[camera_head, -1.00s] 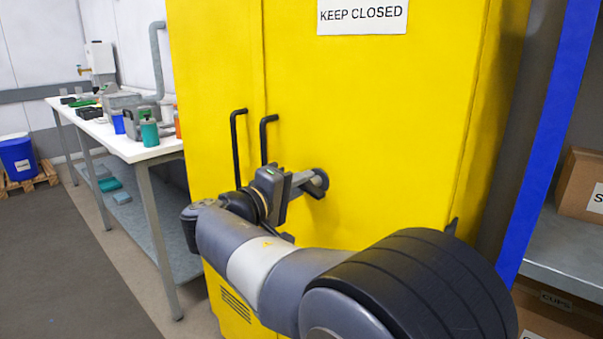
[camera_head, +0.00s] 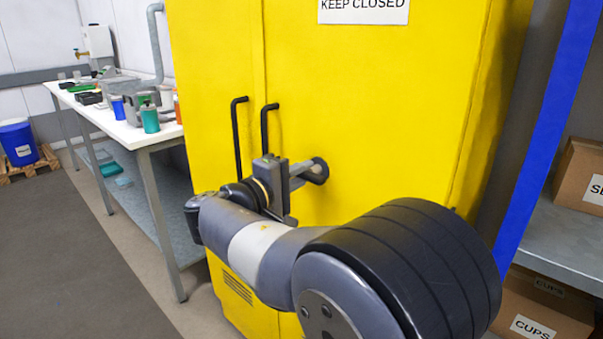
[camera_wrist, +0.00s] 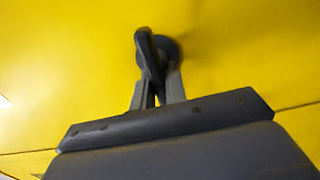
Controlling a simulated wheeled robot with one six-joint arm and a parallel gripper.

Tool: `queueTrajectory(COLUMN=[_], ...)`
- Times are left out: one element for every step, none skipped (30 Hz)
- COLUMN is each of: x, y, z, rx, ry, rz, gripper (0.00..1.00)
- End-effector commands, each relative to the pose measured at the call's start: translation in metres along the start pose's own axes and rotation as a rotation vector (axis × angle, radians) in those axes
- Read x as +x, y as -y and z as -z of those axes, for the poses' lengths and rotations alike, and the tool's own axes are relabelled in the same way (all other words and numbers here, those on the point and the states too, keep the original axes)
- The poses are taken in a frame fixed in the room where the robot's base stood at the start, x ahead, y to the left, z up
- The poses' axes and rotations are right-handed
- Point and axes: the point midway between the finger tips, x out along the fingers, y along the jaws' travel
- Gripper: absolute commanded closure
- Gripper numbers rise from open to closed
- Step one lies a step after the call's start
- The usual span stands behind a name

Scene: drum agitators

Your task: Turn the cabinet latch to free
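The yellow cabinet (camera_head: 375,110) fills the middle of the head view. Its dark latch (camera_head: 320,170) has a round hub on the door, right of the two black handles. In the wrist view the latch (camera_wrist: 148,48) shows as a dark lever running down from the hub, slightly tilted. My gripper (camera_head: 303,176) is at the latch. In the wrist view, my gripper (camera_wrist: 158,88) has its two grey fingers close on either side of the lever's lower part, and looks shut on it. The lever's end is partly hidden between the fingers.
Two black vertical handles (camera_head: 237,140) stand on the cabinet doors just left of my gripper. A white-topped bench (camera_head: 120,133) with cups and tools is at left. A blue post (camera_head: 545,140) and shelf with cardboard boxes are at right. Floor at lower left is clear.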

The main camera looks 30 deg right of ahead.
Motion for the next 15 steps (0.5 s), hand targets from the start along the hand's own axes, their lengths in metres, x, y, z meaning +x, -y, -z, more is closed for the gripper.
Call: queueTrajectory(x=[0.0000, 0.0000, 0.0000, 0.0000, 0.0000, 0.0000, 0.0000, 0.0000, 0.0000, 0.0000, 0.0000, 0.0000, 0.0000, -0.0002, -0.0009], y=[0.0009, 0.0008, 0.0008, 0.0007, 0.0006, 0.0006, 0.0005, 0.0005, 0.0004, 0.0003, 0.0003, 0.0003, 0.0002, 0.0002, 0.0001], z=[0.0002, 0.0002, 0.0002, 0.0001, 0.0001, 0.0001, 0.0001, 0.0001, 0.0001, 0.0001, 0.0001, 0.0001, 0.0001, 0.0001, 0.0002], rx=[-0.002, -0.002, -0.002, -0.001, -0.001, -0.001, -0.001, 0.000, 0.000, 0.000, 0.000, 0.000, 0.000, 0.000, 0.001], ry=[0.000, 0.000, 0.000, 0.000, 0.000, 0.000, 0.000, 0.000, 0.000, 0.000, 0.000, 0.000, 0.000, 0.000, -0.001], rz=[0.001, 0.001, 0.001, 0.001, 0.001, 0.001, 0.001, 0.001, 0.001, 0.001, 0.001, 0.000, 0.000, 0.000, 0.000], gripper=[0.83, 0.81, 0.77, 0.75, 0.72, 0.69, 0.67, 0.65, 0.65, 0.65, 0.65, 0.65, 0.65, 0.65, 0.65])
